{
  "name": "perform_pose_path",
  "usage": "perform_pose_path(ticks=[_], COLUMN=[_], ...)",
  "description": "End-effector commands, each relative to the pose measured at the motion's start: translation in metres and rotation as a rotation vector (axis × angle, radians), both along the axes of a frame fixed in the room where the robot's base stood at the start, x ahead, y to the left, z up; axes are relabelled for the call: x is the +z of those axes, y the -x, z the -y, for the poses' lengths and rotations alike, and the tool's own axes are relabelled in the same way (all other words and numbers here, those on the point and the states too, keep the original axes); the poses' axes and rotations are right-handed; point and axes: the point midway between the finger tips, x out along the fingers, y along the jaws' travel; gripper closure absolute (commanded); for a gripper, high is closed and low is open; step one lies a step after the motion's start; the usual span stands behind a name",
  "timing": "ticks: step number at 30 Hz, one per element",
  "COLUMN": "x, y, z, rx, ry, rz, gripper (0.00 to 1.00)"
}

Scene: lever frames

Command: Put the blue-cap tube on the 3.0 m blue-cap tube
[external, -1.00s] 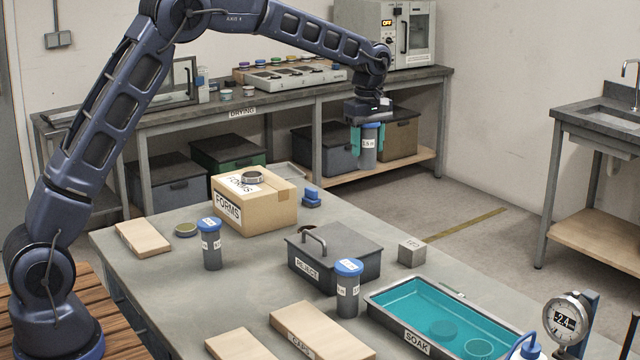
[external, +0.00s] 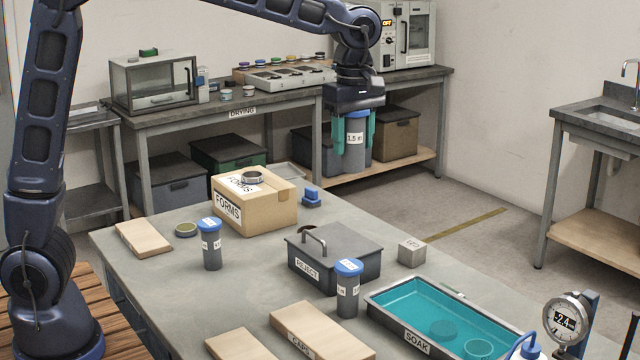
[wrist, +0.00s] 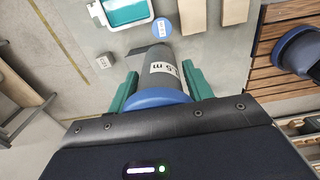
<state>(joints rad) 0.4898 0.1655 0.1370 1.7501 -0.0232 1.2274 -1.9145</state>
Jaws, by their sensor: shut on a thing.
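My gripper (external: 354,148) is shut on a grey tube with a blue cap (external: 356,128), labelled 1.5 m. It holds the tube upright, cap up, high above the far side of the table. In the wrist view the held tube (wrist: 160,72) sits between the teal fingers. A blue-cap tube (external: 348,290) stands between the reject box and the soak tray. Its cap (wrist: 190,28) shows from above in the wrist view. Another blue-cap tube (external: 211,246) stands at the left. The labels on both standing tubes are too small to read surely.
The grey reject box (external: 334,258) with a handle stands mid-table. The forms carton (external: 270,212), soak tray (external: 405,335), metal cube (external: 412,252) and dial gauge (external: 567,320) stand around it. Wooden blocks (external: 322,335) lie in front.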

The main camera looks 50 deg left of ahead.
Motion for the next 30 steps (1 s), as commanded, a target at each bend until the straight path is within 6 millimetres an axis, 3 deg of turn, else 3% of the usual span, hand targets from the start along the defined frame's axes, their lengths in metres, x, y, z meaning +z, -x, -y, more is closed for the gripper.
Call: perform_pose_path(ticks=[5,24,30], x=[-0.012,-0.143,-0.156], y=[0.007,0.006,0.006], z=[0.003,0.003,0.003], rx=[0.003,0.003,0.003], ry=[0.0,-0.001,0.001], rz=[-0.003,-0.002,0.0], gripper=[0.79,0.79,0.79])
